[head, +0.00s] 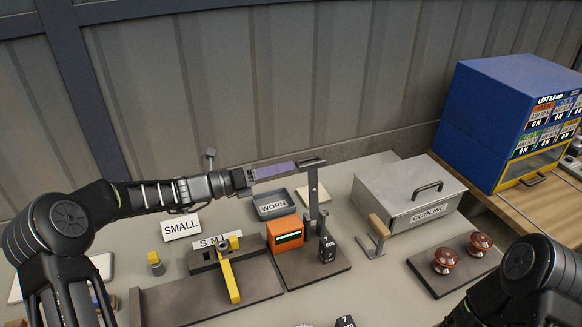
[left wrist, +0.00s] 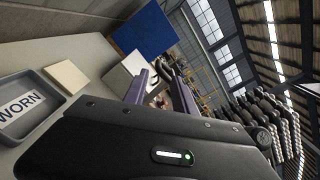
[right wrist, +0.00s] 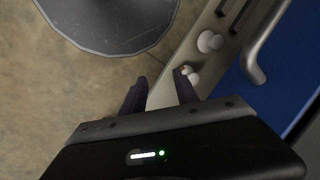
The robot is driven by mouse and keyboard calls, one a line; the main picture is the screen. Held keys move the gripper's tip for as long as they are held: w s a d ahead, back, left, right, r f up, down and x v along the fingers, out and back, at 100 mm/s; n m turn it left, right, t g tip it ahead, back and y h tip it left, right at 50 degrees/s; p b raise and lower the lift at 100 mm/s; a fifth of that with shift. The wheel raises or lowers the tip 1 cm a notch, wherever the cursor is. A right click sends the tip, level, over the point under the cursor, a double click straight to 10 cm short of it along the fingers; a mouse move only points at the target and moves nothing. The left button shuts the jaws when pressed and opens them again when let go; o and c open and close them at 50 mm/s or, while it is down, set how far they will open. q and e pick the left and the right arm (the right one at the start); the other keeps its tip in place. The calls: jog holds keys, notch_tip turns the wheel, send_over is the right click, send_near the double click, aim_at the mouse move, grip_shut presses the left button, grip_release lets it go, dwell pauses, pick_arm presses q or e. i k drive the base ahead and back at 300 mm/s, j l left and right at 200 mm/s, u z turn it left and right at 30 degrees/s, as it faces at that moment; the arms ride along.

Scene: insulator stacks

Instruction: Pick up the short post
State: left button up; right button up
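No thing in view is plainly the short post, and I cannot tell which one it is. A small grey and yellow upright piece (head: 155,263) stands on the table at left, near the SMALL card (head: 181,227). My left gripper (head: 288,169) reaches right above the table, near the top of a dark upright stand (head: 313,190). Its fingers are apart and empty in the left wrist view (left wrist: 158,88). My right gripper's fingers are apart and empty in the right wrist view (right wrist: 160,90); in the head view only my right arm shows, at bottom right.
A yellow lever (head: 229,275) sits on a dark fixture beside an orange box (head: 285,233). A WORN tray (head: 274,206) lies behind. At right are the COOLING box (head: 408,195), two brown insulators (head: 463,252) on a dark plate, and a blue cabinet (head: 500,110).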

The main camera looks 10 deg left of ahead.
aim_at(327, 246)
jog(key=k, duration=1.5)
